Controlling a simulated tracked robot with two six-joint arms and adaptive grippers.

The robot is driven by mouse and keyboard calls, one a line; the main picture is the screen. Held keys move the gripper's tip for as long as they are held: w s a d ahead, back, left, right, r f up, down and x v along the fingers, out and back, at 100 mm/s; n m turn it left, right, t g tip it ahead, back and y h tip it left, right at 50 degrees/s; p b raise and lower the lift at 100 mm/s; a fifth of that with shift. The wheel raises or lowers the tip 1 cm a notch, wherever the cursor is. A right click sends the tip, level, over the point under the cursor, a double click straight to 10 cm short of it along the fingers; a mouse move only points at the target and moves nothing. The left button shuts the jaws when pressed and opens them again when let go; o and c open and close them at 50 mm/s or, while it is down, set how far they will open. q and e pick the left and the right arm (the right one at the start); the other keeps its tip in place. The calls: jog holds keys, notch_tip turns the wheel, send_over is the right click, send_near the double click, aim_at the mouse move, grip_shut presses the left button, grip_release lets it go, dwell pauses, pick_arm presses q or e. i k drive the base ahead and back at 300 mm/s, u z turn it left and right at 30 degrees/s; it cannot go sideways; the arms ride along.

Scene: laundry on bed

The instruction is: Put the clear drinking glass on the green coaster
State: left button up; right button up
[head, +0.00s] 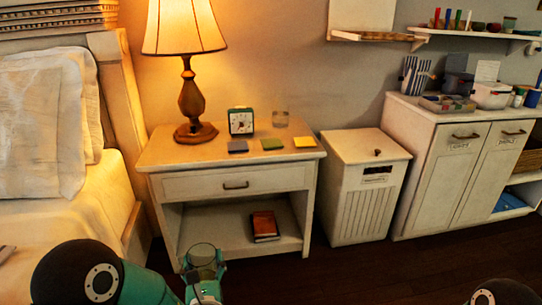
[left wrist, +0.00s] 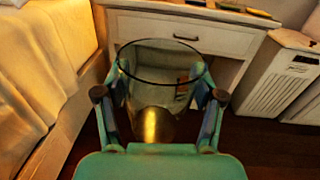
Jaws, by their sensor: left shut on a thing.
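The clear drinking glass (head: 202,256) is upright in my left gripper (head: 204,272), low in front of the nightstand. In the left wrist view, the round rim of the glass (left wrist: 160,84) stands between the two fingers of the left gripper (left wrist: 160,112), which are shut on its sides. The green coaster (head: 271,144) lies flat and bare near the front of the nightstand top, between a grey-blue coaster (head: 237,147) and a yellow coaster (head: 304,142). My right gripper is not in view.
The bed (head: 90,215) is at left, a white bin (head: 363,190) at right.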

aim_at(272, 142)
jog(key=z, duration=0.05)
jog(key=k, duration=0.45)
jog(key=z, duration=1)
jog(key=i, duration=2.15)
jog(key=u, duration=1.5)
jog(key=i, duration=0.45)
